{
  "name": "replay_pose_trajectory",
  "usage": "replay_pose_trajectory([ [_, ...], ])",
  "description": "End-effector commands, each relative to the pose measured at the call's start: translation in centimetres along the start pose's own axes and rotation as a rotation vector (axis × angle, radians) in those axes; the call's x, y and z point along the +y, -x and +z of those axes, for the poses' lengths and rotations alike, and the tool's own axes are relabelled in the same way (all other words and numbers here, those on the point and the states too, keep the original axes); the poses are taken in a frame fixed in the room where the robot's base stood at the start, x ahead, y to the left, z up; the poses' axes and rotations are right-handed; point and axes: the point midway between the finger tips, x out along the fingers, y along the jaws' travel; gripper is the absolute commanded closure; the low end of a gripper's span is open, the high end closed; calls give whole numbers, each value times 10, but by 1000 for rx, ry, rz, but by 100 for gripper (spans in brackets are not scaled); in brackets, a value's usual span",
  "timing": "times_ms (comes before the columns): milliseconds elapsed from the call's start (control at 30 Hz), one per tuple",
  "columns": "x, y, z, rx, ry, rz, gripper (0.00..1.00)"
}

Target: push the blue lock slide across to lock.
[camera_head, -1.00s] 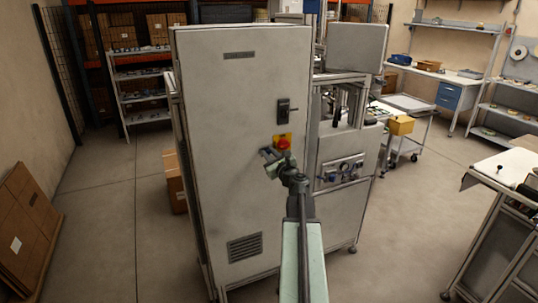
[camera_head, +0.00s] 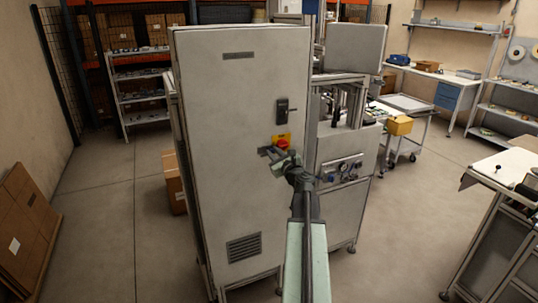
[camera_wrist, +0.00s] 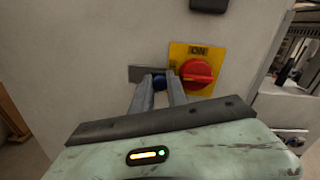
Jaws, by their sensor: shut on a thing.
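The blue lock slide (camera_wrist: 159,83) shows between my fingertips in the wrist view, in front of a dark grey strip (camera_wrist: 136,73) on the cabinet door. My gripper (camera_wrist: 159,82) is shut on the blue slide, with a finger on each side. To its right is the red rotary knob (camera_wrist: 196,74) on a yellow plate (camera_wrist: 179,51) marked ON. The right finger is close to the knob's left side; I cannot tell whether they touch. In the head view my gripper (camera_head: 270,152) is at the door just below the red knob (camera_head: 282,143); the slide is hidden there.
The tall grey cabinet (camera_head: 220,130) has a black door handle (camera_head: 283,111) above the knob. A machine with a gauge panel (camera_head: 341,171) stands to its right. A yellow bin (camera_head: 399,125) sits on a cart farther right. The floor around is mostly clear.

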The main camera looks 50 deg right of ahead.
Motion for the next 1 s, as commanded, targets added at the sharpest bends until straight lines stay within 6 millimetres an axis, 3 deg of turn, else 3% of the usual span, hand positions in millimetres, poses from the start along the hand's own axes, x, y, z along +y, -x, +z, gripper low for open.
replay_pose_trajectory([
  [167,-4,0,0,2,-1,-10,100],
  [200,-4,0,0,2,-1,-11,76],
  [267,-4,0,0,2,-1,-12,59],
  [633,-2,0,0,2,-1,-12,59],
  [800,21,1,8,1,-1,-8,59],
  [1000,23,48,8,3,0,-12,59],
])
